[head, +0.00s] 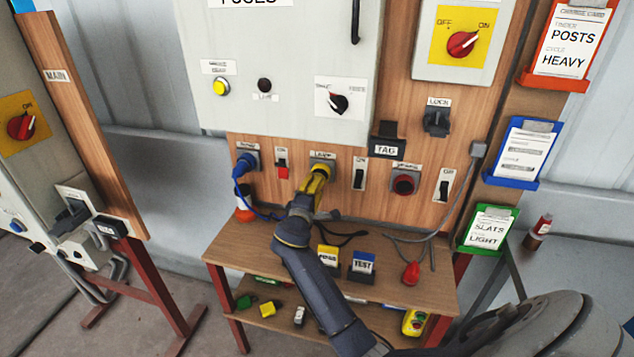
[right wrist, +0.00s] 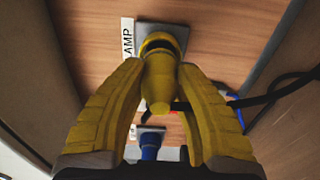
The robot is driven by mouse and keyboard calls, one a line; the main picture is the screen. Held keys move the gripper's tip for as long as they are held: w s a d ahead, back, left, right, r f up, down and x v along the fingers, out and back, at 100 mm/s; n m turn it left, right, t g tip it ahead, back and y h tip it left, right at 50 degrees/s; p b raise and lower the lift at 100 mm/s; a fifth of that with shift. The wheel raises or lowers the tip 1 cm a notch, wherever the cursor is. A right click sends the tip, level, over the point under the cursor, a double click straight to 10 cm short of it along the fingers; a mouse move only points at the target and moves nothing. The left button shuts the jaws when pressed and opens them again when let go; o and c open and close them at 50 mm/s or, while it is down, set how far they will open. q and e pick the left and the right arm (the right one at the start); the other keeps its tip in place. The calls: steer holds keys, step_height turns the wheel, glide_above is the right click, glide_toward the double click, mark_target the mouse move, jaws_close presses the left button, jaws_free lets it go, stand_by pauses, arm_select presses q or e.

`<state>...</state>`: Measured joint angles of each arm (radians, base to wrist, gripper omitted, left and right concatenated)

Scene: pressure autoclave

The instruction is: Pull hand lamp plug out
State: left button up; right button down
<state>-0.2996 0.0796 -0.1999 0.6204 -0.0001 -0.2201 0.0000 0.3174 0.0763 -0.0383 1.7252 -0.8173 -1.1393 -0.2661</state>
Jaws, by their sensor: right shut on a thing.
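The hand lamp plug is yellow, with its nose at the yellow-rimmed lamp socket (head: 322,167) on the wooden panel. In the right wrist view the yellow plug (right wrist: 160,82) sits between my fingers, against the grey socket plate (right wrist: 168,32). A dark cable leaves it to the right. My right gripper (head: 316,185) is shut on the plug in front of the panel; it also fills the right wrist view (right wrist: 161,100). Whether the plug is fully seated cannot be told. My left gripper is not in view.
A blue plug (head: 246,162) sits in the socket to the left, with a switch (head: 282,168) between. The shelf (head: 235,244) below holds yellow and blue blocks and a red-ended grey cord (head: 411,272).

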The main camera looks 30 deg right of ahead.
steer(key=shift+v, duration=2)
